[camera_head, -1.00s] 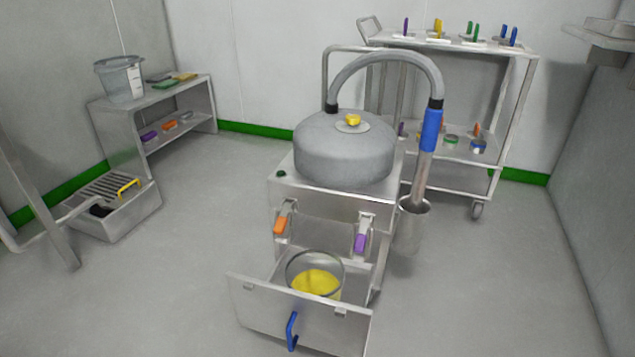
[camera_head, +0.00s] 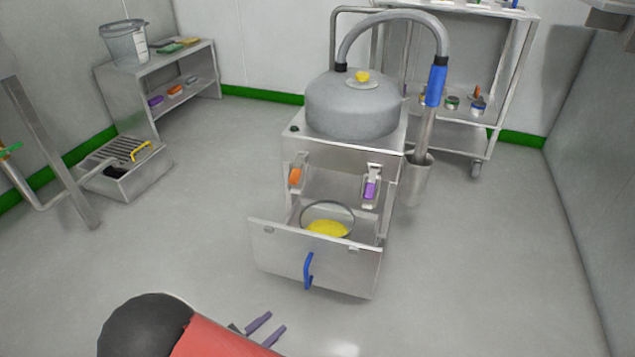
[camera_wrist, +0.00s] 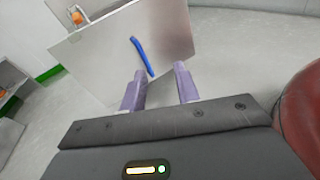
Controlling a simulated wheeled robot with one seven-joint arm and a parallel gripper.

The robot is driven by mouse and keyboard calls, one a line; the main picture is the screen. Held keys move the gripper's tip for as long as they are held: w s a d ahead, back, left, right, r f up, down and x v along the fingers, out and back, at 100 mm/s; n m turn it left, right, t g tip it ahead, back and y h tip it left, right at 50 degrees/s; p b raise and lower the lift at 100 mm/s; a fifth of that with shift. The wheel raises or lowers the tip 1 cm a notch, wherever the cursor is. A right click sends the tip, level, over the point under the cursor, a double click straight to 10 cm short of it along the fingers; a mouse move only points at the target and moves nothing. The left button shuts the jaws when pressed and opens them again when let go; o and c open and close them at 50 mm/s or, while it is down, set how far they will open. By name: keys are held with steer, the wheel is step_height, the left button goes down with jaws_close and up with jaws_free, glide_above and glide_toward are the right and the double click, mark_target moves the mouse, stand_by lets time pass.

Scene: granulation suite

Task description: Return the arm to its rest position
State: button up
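My gripper (camera_head: 267,328) is low in the head view, in front of the machine's open drawer. Its two purple fingers stand apart with nothing between them; they also show in the wrist view (camera_wrist: 160,86). My red and black arm link shows at the bottom of the head view. The drawer front (camera_head: 335,272) has a blue handle (camera_head: 308,271), which in the wrist view (camera_wrist: 142,57) lies beyond the fingertips, apart from them.
The open drawer holds a round container (camera_head: 328,212) with yellow contents. The grey machine (camera_head: 352,108) carries a hose with a blue grip (camera_head: 436,86). A shelf unit (camera_head: 187,112) and a grated step (camera_head: 128,187) stand left, a trolley (camera_head: 513,75) behind right. Floor at right is clear.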

steer(key=w+d+r+m+g+y+p, duration=0.2)
steer(key=d+r+m+g+p, duration=0.1)
steer(key=d+r+m+g, duration=1.2)
steer(key=s+d+r+m+t+y+p, duration=0.1)
steer(key=s+d+r+m+t+y, duration=0.1)
steer(key=r, duration=0.4)
steer(key=s+d+r+m+t+y+p, duration=0.1)
steer(key=s+d+r+m+t+y, duration=0.2)
steer(key=r, duration=0.4)
steer(key=s+d+r+m+t+y+p, duration=0.1)
steer(key=s+d+r+m+t+y, duration=0.2)
steer(key=d+r+m, duration=0.3)
steer(key=shift+s+d+r+m+y, duration=0.15)
steer(key=shift+s+r+m+y, duration=0.2)
steer(key=shift+r+y, duration=0.25)
